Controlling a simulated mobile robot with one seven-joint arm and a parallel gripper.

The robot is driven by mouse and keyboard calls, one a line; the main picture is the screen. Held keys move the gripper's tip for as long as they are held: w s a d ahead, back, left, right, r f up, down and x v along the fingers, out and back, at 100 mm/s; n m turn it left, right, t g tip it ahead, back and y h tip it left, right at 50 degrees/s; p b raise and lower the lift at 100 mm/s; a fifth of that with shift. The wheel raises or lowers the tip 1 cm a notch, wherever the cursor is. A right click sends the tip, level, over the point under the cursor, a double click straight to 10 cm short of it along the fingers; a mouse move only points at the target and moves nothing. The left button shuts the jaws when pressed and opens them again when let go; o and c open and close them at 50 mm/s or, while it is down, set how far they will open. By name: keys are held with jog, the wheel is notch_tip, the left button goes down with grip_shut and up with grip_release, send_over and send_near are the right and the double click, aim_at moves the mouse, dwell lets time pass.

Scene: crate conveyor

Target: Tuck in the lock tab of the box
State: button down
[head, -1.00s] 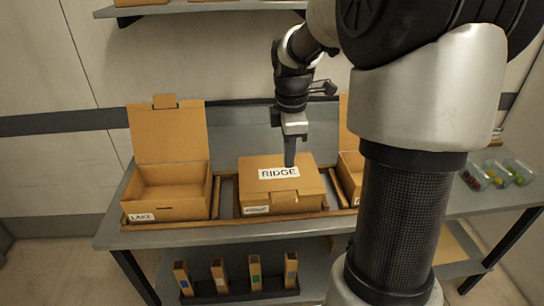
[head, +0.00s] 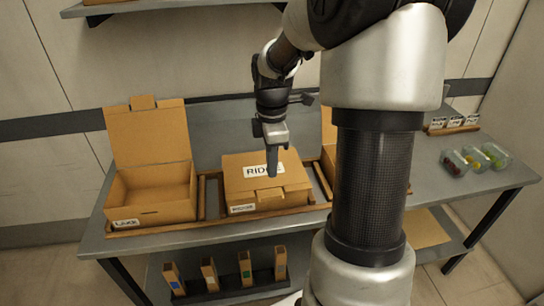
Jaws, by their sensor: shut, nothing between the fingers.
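The box labelled RIDGE (head: 240,190) stands in the middle of the table with its lid down. Its lock tab (head: 268,195) shows at the front edge of the lid, sticking out over the front wall; I cannot tell whether any of it is in the slot. My gripper (head: 272,174) is shut and empty, pointing down over the front part of the lid, just behind the tab. It covers part of the RIDGE label. I cannot tell whether the fingertips touch the lid.
An open box labelled LAKE (head: 152,212) stands to the left, its lid upright. Another open box (head: 328,155) is partly hidden behind my arm. Wooden rails separate the boxes. Clear containers (head: 475,160) sit at the right. Several upright cartons (head: 245,270) stand on the lower shelf.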

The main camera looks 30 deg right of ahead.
aim_at(271, 196)
notch_tip(271, 196, down, 8)
jog(key=shift+f, duration=0.15)
jog(key=shift+w+f+b, duration=0.15)
jog(key=shift+b, duration=0.35)
